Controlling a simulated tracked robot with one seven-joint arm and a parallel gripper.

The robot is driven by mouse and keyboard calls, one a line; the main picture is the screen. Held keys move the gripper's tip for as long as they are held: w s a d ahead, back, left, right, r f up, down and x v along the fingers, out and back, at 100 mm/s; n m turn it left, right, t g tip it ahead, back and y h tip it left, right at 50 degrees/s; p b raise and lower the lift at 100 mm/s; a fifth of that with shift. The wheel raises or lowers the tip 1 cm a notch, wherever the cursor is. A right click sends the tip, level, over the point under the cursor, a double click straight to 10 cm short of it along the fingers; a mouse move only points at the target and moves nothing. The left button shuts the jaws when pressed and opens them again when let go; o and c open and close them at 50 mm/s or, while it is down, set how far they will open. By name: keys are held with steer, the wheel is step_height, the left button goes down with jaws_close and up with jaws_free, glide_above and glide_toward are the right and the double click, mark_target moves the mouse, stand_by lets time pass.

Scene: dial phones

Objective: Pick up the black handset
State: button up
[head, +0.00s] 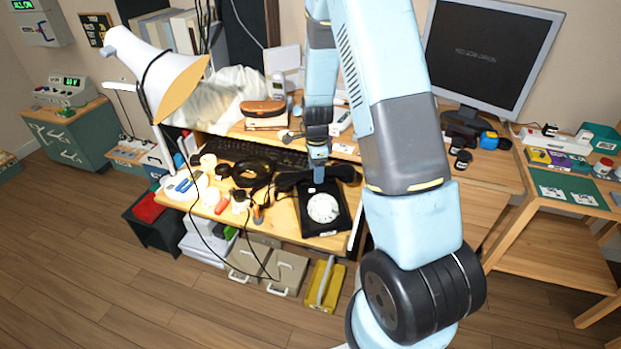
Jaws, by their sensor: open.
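The black dial phone (337,222) with a white dial lies on the wooden desk, near its front edge. The black handset (345,173) lies across the back of the phone. Its two ends show left and right of my gripper, while its middle is partly hidden. My gripper (318,179) points down at the middle of the handset. It is open; at this size I cannot tell whether its fingers are around the handset or just above it.
Black headphones (251,173) and several small items lie left of the phone. A dark keyboard (262,152) is behind. A white lamp (146,62) stands at the left, and a monitor (487,55) at the right. A brown case (263,108) sits at the back.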

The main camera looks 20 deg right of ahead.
steer(key=shift+f, duration=0.8)
